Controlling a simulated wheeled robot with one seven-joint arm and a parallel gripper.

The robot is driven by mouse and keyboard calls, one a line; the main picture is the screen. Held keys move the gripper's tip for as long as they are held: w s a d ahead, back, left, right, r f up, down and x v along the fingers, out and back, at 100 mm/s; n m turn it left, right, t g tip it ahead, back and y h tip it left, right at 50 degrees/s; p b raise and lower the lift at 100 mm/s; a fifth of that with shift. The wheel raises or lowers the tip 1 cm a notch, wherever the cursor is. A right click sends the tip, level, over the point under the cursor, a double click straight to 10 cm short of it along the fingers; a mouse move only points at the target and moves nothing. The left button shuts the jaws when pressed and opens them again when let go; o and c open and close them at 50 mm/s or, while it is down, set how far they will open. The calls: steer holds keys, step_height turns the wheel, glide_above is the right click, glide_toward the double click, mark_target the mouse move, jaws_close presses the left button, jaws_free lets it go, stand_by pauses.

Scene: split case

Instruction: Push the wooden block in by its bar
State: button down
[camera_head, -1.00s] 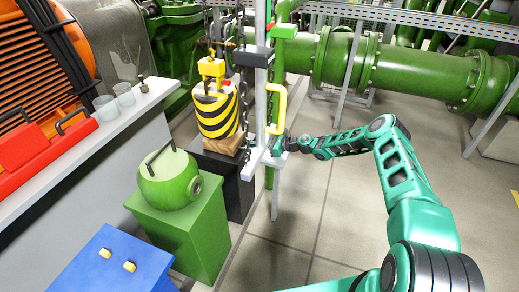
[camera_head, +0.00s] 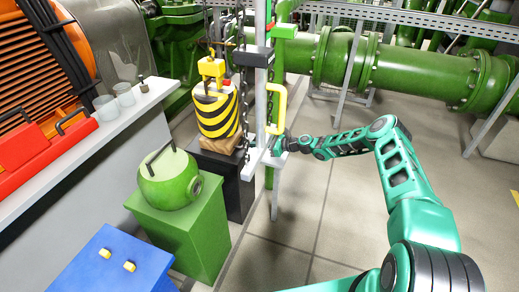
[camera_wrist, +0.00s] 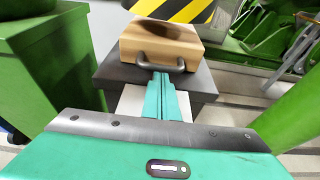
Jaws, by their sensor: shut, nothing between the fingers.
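The wooden block (camera_head: 222,148) sits under a yellow-and-black striped body (camera_head: 216,113) on a dark pedestal (camera_head: 238,190). In the wrist view the block (camera_wrist: 185,45) shows a grey bar (camera_wrist: 176,65) on its near face. My gripper (camera_wrist: 160,76) is shut and empty, its green fingers pointing at the bar. In the head view my gripper's tip is partly hidden behind the post and white rail.
A pale upright post (camera_head: 261,90) with a yellow handle (camera_head: 280,105) and hanging chains stand close to my gripper. A green pedestal (camera_head: 190,235) with a round green vessel (camera_head: 170,182) is at the left. Open floor (camera_head: 330,220) lies to the right.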

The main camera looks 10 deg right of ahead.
steer(key=s+d, duration=0.4)
steer(key=d, duration=0.4)
steer(key=s+d, duration=0.5)
steer(key=d, duration=0.3)
steer(key=shift+s, duration=0.2)
stand_by(1.1)
steer(key=shift+d+r, duration=0.1)
stand_by(0.3)
steer(key=v, duration=0.5)
steer(key=shift+d+r, duration=0.1)
steer(key=shift+r, duration=0.15)
steer(key=shift+s, duration=0.1)
stand_by(0.3)
